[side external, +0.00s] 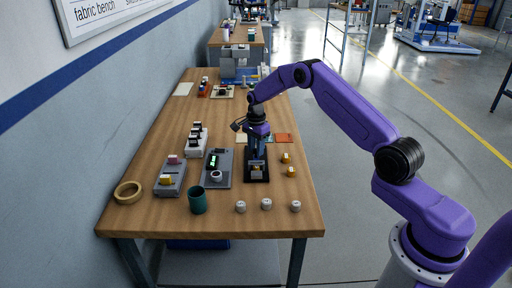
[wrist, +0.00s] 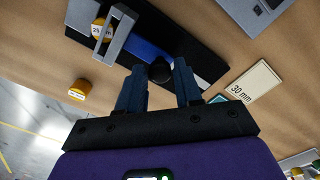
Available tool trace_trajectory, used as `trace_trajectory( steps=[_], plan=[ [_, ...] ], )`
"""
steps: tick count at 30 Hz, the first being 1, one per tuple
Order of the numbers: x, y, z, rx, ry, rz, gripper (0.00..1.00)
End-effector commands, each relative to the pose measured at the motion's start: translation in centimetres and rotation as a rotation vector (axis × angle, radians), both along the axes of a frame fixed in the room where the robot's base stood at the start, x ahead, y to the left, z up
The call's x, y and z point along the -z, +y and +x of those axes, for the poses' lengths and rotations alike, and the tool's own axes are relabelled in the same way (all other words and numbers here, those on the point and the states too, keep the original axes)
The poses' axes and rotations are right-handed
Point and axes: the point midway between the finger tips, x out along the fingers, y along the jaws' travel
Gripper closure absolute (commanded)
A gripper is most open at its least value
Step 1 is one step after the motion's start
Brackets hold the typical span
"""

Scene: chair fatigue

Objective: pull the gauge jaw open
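The gauge has a black base (side external: 257,178) and stands on the wooden bench in the side view. In the wrist view its base (wrist: 195,30) carries a blue strip, a grey bracket (wrist: 116,32) around a yellow weight marked 25 (wrist: 101,29), and a round black knob (wrist: 160,70). My gripper (wrist: 160,67) points down at the gauge, with its two blue fingers apart on either side of the knob. Small gaps seem to show between knob and fingers; contact is not clear. In the side view my gripper (side external: 258,153) hides part of the gauge.
Yellow weights (side external: 291,171) lie right of the gauge; one shows in the wrist view (wrist: 80,88). A grey device with a green display (side external: 217,165) stands close left. A teal cup (side external: 197,201) and white pots (side external: 266,204) stand in front. A 30 mm card (wrist: 254,84) lies nearby.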

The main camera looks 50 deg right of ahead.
Motion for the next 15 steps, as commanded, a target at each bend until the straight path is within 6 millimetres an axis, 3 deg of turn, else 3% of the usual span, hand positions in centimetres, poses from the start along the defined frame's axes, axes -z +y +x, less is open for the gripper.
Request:
trace_trajectory(
  steps=[1,3,15],
  plan=[
    [0.0,0.0,0.0,0.000,0.000,0.000,0.83],
    [0.0,0.0,0.0,0.000,0.000,0.000,1.00],
    [0.1,-1.1,1.3,0.001,-0.002,0.000,1.00]
  ],
)
